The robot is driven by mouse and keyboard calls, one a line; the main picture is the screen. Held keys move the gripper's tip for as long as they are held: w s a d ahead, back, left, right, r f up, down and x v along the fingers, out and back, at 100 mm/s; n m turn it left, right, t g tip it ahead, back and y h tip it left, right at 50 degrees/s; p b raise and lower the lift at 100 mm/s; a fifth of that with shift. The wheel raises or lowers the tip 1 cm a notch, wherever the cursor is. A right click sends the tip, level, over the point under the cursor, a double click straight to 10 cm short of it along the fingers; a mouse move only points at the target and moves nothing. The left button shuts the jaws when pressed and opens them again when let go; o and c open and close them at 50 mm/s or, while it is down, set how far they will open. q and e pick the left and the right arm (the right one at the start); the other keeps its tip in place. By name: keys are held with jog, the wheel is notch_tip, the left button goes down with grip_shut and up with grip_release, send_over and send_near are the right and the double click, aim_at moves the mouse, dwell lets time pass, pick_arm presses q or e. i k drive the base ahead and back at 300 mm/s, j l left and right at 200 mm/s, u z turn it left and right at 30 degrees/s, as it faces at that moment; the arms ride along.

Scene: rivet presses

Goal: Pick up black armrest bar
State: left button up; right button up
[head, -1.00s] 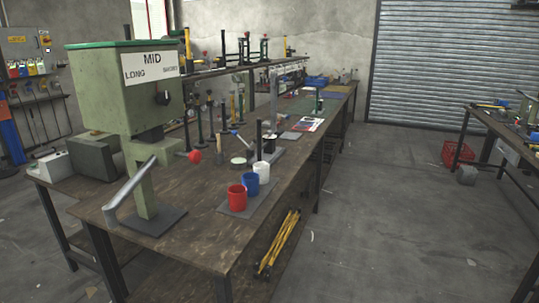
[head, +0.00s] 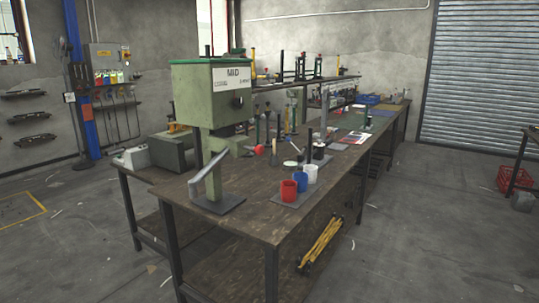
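Neither of my grippers is in view. I cannot tell for sure which thing is the black armrest bar. Several dark, roughly horizontal pieces are on the left wall, such as an upper one (head: 27,93), a middle one (head: 30,117) and a lower one (head: 37,140); they are too small to identify. Dark upright posts also stand on the workbench behind the cups, and yellow bars with dark ends (head: 320,243) lean on the bench's lower shelf.
The floor (head: 80,220) at left is clear.

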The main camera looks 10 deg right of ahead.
aim_at(318, 157)
jog(key=u, duration=1.55)
jog(key=l+u, duration=0.15)
jog(key=l, duration=0.25)
jog(key=k+l+u, duration=0.2)
jog(key=l, duration=0.2)
jog(key=k+l, duration=0.1)
jog(key=l, duration=0.6)
jog(key=k+l, duration=0.1)
jog(key=l, duration=0.65)
jog(key=k+l, duration=0.1)
jog(key=l, duration=0.6)
jog(key=k+l, duration=0.1)
jog(key=l, duration=1.35)
jog(key=k+l, duration=0.15)
jog(key=l, duration=0.55)
jog(key=k+l, duration=0.1)
jog(key=l, duration=0.6)
